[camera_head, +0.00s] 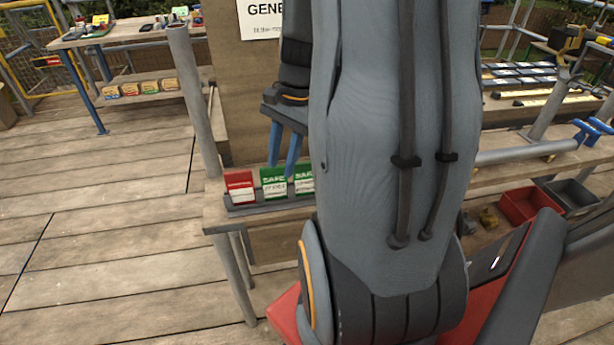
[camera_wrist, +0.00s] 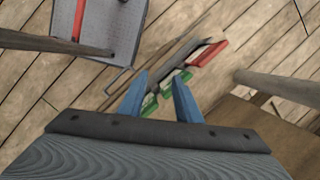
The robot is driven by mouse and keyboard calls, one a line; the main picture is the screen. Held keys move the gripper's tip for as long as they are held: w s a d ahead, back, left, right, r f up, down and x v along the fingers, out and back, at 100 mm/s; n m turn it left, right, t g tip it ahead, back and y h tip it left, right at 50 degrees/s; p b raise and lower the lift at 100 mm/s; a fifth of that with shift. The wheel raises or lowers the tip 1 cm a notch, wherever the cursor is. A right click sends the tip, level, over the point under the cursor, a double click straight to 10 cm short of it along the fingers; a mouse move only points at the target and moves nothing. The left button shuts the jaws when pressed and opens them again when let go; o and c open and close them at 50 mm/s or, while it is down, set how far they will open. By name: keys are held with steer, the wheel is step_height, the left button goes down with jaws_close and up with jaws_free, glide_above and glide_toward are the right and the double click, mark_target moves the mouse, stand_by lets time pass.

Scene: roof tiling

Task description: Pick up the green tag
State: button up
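Two green tags with white labels reading "SAFE", a left one (camera_head: 274,182) and a right one (camera_head: 304,180), stand in a grey rack (camera_head: 262,208) on the wooden bench. A red tag (camera_head: 240,187) stands left of them; it also shows in the wrist view (camera_wrist: 208,54). My gripper (camera_head: 281,170) has two blue fingers pointing down over the green tags. In the wrist view my gripper (camera_wrist: 160,82) is open, with green tags (camera_wrist: 166,93) visible between and beyond the fingers. I cannot tell whether the fingertips touch a tag. My arm hides the rack's right part.
The bench (camera_head: 215,213) has a grey upright post (camera_head: 195,100) at its left corner. A red bin (camera_head: 523,205) and a grey bin (camera_head: 572,197) sit at the right. Another table (camera_head: 130,33) stands far left. The plank floor at left is clear.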

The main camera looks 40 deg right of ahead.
mark_target(306, 169)
steer(key=d+m, duration=0.2)
steer(key=d, duration=0.1)
steer(key=s+d+m+t, duration=0.1)
steer(key=d+m, duration=0.2)
steer(key=d+m+y, duration=0.1)
steer(key=d+m, duration=0.1)
steer(key=d, duration=0.2)
steer(key=shift+s+d+r+m+t, duration=0.1)
steer(key=shift+s+r+m+t, duration=0.2)
steer(key=shift+r+m, duration=0.1)
steer(key=x, duration=0.2)
steer(key=p+x, duration=0.1)
steer(key=x, duration=0.4)
steer(key=shift+a+f, duration=0.3)
steer(key=shift+a, duration=0.1)
steer(key=shift+c, duration=0.3)
jaws_close()
